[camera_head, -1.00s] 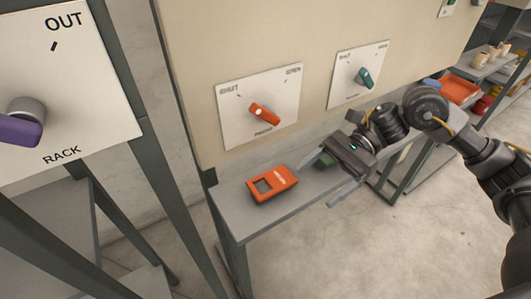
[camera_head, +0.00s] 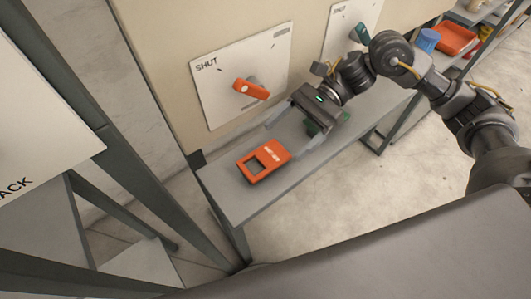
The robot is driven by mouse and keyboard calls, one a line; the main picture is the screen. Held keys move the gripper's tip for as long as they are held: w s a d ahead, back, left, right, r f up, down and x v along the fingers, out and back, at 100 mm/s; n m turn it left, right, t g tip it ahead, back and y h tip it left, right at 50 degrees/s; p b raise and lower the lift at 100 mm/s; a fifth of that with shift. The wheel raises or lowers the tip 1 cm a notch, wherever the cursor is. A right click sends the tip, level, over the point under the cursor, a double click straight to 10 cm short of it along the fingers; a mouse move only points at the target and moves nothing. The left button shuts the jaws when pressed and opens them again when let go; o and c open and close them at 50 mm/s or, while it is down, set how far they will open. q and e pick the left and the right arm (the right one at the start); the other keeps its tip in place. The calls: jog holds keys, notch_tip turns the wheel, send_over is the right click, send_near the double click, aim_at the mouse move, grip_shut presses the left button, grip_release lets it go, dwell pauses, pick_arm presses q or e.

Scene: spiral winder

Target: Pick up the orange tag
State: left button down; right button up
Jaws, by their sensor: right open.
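The orange tag (camera_head: 275,152), a flat piece with a square window and white lettering, lies on the narrow grey shelf (camera_head: 228,190) below the beige panel. My right gripper (camera_head: 290,132) is just behind and to the right of the tag, open, with its fingers pointing toward it. One finger reaches beside the tag's far edge and the other lies to its right. I cannot tell whether either finger touches the tag. A dark green piece (camera_head: 313,127) lies partly hidden under the gripper. My left gripper is not in view.
An orange knob (camera_head: 250,89) on a white plate marked SHUT (camera_head: 210,85) sits above the shelf. A teal knob (camera_head: 360,34) is on another plate to the right. Dark rack posts stand at left. Farther right are a blue cup (camera_head: 427,41) and orange tray (camera_head: 456,39).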

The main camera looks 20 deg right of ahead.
aim_at(276, 150)
jog(key=p+x, duration=0.2)
jog(key=x, duration=0.1)
jog(key=shift+s+a, duration=0.25)
jog(key=shift+s, duration=0.05)
jog(key=shift+s+a+f, duration=0.1)
jog(key=shift+a, duration=0.1)
jog(key=shift+f, duration=0.15)
jog(key=c, duration=1.1)
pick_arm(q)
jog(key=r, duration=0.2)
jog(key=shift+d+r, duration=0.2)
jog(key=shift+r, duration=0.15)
